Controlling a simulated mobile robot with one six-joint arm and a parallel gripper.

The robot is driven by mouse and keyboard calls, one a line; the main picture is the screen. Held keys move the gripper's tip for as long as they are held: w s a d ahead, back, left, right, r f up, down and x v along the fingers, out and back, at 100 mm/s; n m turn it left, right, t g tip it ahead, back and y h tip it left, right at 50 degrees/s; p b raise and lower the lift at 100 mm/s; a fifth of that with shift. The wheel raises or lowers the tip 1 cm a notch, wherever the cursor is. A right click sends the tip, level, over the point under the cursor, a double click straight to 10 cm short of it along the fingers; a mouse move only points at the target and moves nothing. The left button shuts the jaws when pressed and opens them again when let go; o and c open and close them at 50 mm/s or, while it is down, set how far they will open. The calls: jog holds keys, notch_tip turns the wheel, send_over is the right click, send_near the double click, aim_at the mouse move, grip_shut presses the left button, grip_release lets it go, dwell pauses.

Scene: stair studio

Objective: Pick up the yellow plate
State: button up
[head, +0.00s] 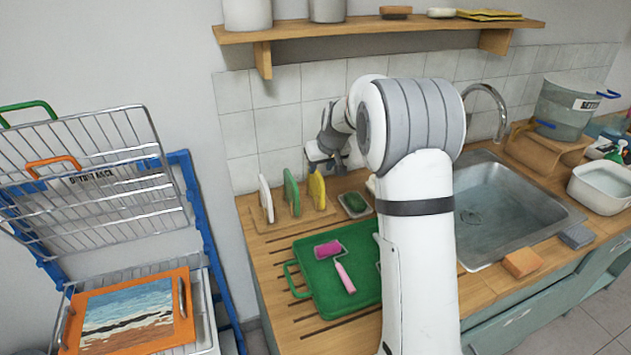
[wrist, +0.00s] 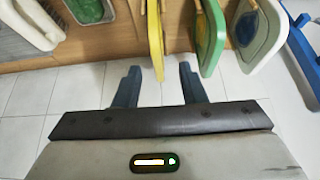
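The yellow plate (head: 317,190) stands on edge in a wooden rack (head: 291,219) on the counter, at the right end of a row. The green plate (head: 292,192) and the white plate (head: 266,198) stand to its left. My gripper (head: 326,165) is just above and behind the yellow plate in the head view. In the wrist view my gripper (wrist: 160,76) is open, with the edge of the yellow plate (wrist: 155,40) showing between its fingertips. Gaps show on both sides of the plate. The green plate (wrist: 208,36) is close beyond the right finger.
A dark tray with a green pad (head: 355,203) lies right of the rack. The sink (head: 510,212) is to the right, a wire drying rack (head: 95,180) to the left. A shelf (head: 380,27) hangs above.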

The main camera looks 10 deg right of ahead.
aim_at(315, 176)
jog(key=w, duration=0.1)
jog(key=w+f, duration=0.1)
jog(key=w, duration=0.1)
jog(key=shift+w+d+f, duration=0.1)
jog(key=shift+w+f, duration=0.05)
jog(key=shift+f, duration=0.25)
jog(key=p+x, duration=0.3)
jog(key=x, duration=0.4)
jog(key=shift+f, duration=0.25)
grip_shut()
jog(key=shift+r, duration=0.1)
